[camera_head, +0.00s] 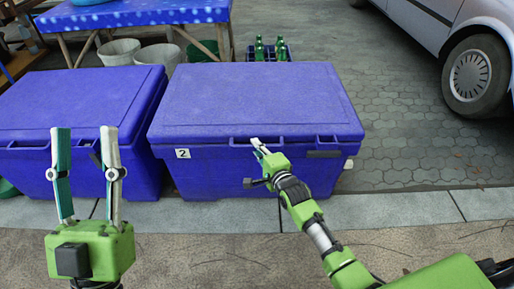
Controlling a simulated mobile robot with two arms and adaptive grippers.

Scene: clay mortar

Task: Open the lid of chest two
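Chest two (215,177) is a blue chest with a white "2" label on its upper left front, standing right of centre. Its lid (255,98) is closed. My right gripper (256,143) is at the front edge of this lid, near the middle; its fingers look close together, but their exact gap and any contact with the lid are unclear. My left gripper (86,140) points upward with its two fingers spread, open and empty, in front of the other chest.
Another closed blue chest (70,105) stands left of chest two. Behind are a table with a blue cloth (130,14), buckets (119,50) and a crate of green bottles (270,50). A silver vehicle (475,50) is at the upper right. Paving right of chest two is clear.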

